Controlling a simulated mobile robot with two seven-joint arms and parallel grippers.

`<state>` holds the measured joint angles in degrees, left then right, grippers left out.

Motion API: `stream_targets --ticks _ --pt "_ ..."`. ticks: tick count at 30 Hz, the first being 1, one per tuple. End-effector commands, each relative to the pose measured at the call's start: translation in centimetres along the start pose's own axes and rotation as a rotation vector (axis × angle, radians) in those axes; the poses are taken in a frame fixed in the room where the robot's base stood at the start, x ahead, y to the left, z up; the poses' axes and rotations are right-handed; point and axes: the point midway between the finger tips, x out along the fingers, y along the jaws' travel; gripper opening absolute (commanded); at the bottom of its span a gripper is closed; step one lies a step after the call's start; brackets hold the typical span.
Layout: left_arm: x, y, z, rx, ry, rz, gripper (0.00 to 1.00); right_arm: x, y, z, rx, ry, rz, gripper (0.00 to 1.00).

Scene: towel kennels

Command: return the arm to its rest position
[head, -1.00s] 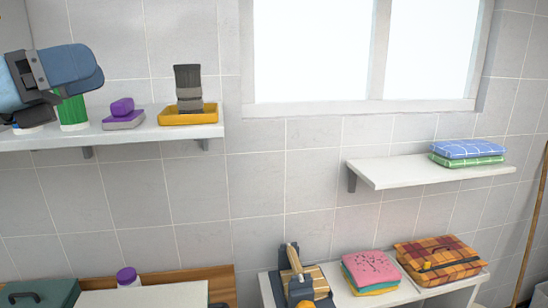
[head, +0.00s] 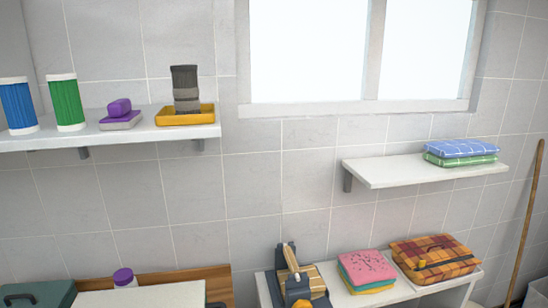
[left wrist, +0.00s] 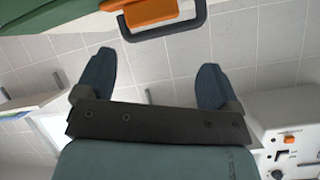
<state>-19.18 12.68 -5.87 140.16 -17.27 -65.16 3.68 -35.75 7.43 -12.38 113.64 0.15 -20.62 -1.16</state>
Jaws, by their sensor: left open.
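My left gripper (left wrist: 152,78) shows in the left wrist view, its two dark blue fingers spread apart with nothing between them. A green case with an orange latch (left wrist: 150,12) and a grey handle fills the top of that view, beyond the fingertips; I cannot tell its exact distance. On the upper left shelf (head: 100,140) stand a blue ribbed container (head: 18,106), a green ribbed container (head: 66,103), a purple brush or sponge on a grey base (head: 120,113), and a grey item (head: 185,88) in a yellow tray (head: 185,119).
A right wall shelf (head: 395,172) holds folded blue and green towels (head: 460,150). A green lid (head: 38,293) and a purple-capped bottle (head: 124,278) are lower left.

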Motion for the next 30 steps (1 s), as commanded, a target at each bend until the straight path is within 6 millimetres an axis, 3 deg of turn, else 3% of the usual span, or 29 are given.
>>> stream_targets --ticks 1,6,18,30 --pt "-0.6 1.2 2.2 -0.013 -0.083 0.044 0.88 0.0 0.0 0.0 0.0 0.001 0.0 0.0" --pt "-2.6 4.2 7.5 -0.041 -0.301 0.17 0.88 0.0 0.0 -0.1 0.0 0.001 0.0 0.0" --pt "-8.8 9.1 15.4 -0.063 -0.666 0.404 0.88 0.0 0.0 -0.1 0.0 0.001 0.0 0.0" --pt "-2.7 13.4 17.6 -0.087 -0.433 0.423 0.88 0.7 -0.1 0.8 0.001 0.001 -0.003 0.0"
